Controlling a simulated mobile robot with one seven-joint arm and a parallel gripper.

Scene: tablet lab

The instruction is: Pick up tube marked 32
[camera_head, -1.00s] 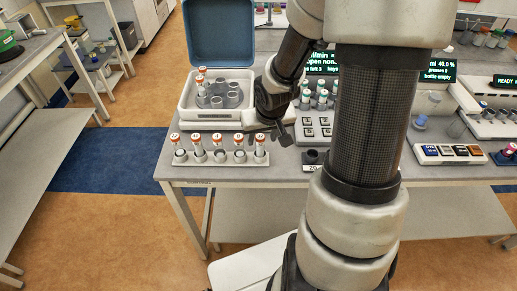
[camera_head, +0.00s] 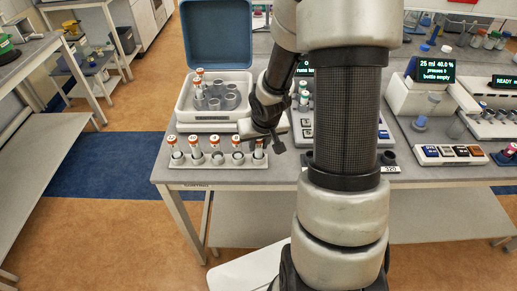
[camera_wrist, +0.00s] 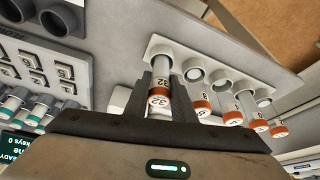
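The tube marked 32 (camera_wrist: 160,88) has an orange and white cap and stands in the end hole of a white rack (camera_wrist: 177,52). In the head view, the tube at the right end of the rack (camera_head: 217,165) is partly hidden by my wrist. My gripper (camera_wrist: 162,85) has one finger on each side of the tube marked 32, near its cap. The fingers stand apart around it; any contact is too small to tell. In the head view, my gripper (camera_head: 262,137) is at the rack's right end, and its fingers are not clear.
Several other orange-capped tubes (camera_wrist: 232,116) stand close beside it in the same rack. A white centrifuge-like box (camera_head: 187,112) with a raised blue lid (camera_head: 216,35) and tubes inside stands behind the rack. A keypad device (camera_wrist: 40,65) and teal-capped tubes (camera_wrist: 35,113) lie to the other side.

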